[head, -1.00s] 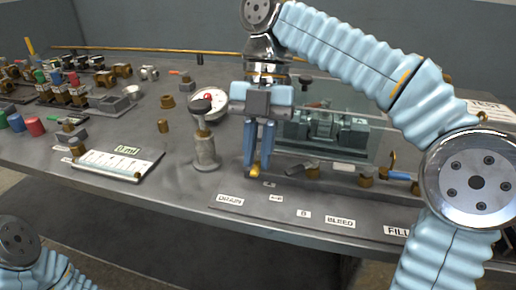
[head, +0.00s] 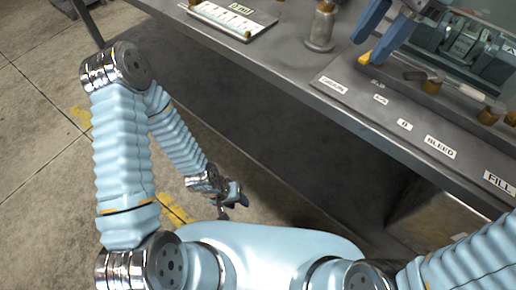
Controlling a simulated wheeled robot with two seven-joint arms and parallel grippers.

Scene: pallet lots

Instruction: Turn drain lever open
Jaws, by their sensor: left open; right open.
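The drain lever (head: 366,58) shows as a small yellow piece at the bench's front panel, behind the DRAIN label (head: 333,86). The lever's body is partly hidden by the fingers. My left gripper (head: 233,203) is open and empty, hanging low over the floor in front of the bench.
The bench (head: 290,75) runs diagonally, with a dark open space below it. Labels A-B, B, BLEED (head: 440,147) and FILL (head: 499,183) follow to the right, with other brass valves (head: 431,86) behind. A grey post (head: 321,28) stands left of the drain lever.

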